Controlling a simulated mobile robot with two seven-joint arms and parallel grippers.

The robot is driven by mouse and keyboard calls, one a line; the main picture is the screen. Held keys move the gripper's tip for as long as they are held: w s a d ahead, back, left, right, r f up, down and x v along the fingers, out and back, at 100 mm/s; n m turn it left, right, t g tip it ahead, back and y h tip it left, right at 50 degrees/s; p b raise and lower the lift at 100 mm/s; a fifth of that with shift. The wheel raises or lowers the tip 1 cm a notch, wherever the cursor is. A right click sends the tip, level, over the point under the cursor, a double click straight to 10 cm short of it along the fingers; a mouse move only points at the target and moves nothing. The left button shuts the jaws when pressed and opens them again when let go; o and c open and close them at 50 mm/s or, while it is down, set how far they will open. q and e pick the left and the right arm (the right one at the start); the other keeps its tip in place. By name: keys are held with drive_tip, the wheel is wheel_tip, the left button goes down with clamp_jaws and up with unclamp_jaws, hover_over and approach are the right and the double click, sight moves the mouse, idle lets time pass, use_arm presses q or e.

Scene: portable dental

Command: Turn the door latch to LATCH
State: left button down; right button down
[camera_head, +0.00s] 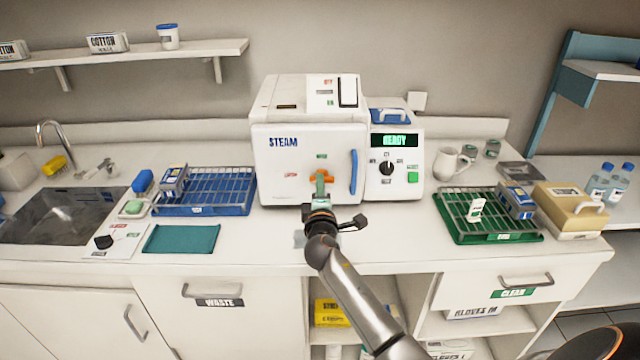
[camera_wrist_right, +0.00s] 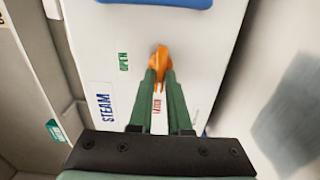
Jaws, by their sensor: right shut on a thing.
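The white STEAM sterilizer (camera_head: 285,165) stands on the counter with its door closed. Its orange door latch (camera_head: 328,177) is on the door front, partly hidden behind my right gripper (camera_head: 320,181). A green OPEN label sits above the latch and a red LATCH label to its left. In the right wrist view the green fingers are closed around the orange latch (camera_wrist_right: 160,56); the red LATCH label shows between the fingers. The latch looks roughly sideways on the door; its exact angle is partly hidden. My left gripper is not in view.
A blue vertical handle (camera_head: 354,172) is on the door, right of the latch. A control unit reading READY (camera_head: 394,165) stands to the right. A blue rack (camera_head: 205,207) lies left and a green tray (camera_head: 447,222) right. The counter before the sterilizer is mostly clear.

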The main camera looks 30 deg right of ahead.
drive_tip(key=shift+r+n, duration=0.1)
drive_tip(key=shift+n, duration=0.2)
drive_tip(key=c, duration=0.9)
unclamp_jaws()
drive_tip(key=shift+o, duration=0.2)
drive_tip(key=b+v, duration=0.1)
drive_tip(key=v, duration=1.1)
drive_tip(key=shift+s, duration=0.25)
